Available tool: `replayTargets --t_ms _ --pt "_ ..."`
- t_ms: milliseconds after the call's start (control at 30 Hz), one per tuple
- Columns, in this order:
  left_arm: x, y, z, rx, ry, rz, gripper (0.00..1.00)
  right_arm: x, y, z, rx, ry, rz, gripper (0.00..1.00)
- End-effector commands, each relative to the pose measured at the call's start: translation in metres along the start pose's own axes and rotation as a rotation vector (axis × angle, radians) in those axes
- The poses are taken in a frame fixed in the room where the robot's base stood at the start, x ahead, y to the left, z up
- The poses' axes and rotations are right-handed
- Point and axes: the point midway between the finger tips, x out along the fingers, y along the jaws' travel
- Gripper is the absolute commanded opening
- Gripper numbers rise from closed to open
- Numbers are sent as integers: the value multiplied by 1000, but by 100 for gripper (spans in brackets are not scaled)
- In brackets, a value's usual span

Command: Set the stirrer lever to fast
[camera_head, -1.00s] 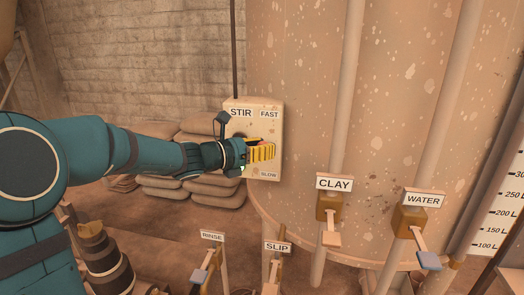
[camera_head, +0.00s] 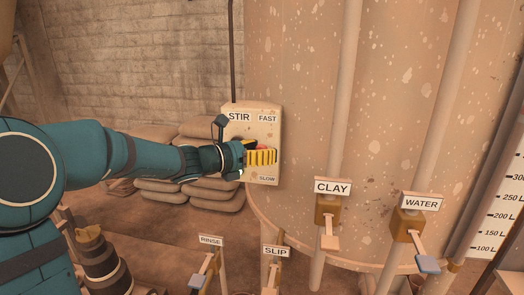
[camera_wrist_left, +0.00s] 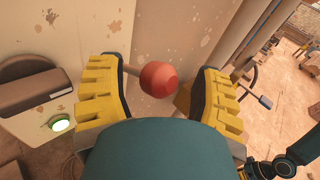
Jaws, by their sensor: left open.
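The stir panel (camera_head: 234,108) is a pale box on the tank, with FAST (camera_head: 267,118) at the top right and SLOW (camera_head: 267,178) at the bottom right. My left gripper (camera_head: 262,156) is in front of the panel, between these two labels and nearer SLOW, hiding most of the stirrer lever. In the left wrist view, the lever's round red knob (camera_wrist_left: 159,77) lies between the two yellow fingers of my open left gripper (camera_wrist_left: 160,85). Gaps show on both sides of the knob.
The large tank (camera_head: 300,60) stands behind the panel. CLAY (camera_head: 332,187) and WATER (camera_head: 421,202) levers are to the right. RINSE (camera_head: 210,240) and SLIP (camera_head: 276,251) levers are below. Stacked sacks (camera_head: 205,200) lie at the back left.

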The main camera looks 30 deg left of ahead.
Motion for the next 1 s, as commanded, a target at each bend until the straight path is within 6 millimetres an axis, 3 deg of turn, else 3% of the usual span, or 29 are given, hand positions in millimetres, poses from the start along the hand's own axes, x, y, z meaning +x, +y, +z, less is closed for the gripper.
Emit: replayTargets --t_ms 167,600,800,1000 --pt "-21 1 1 1 0 5 65 0 0 0 0 0 0 47" --pt "-102 0 1 2 -2 2 65 0 0 0 0 0 0 47" --pt "-116 -1 1 2 -2 -1 65 0 0 0 0 0 0 47" --pt "-118 -1 1 1 -1 -1 65 0 0 0 0 0 0 47"
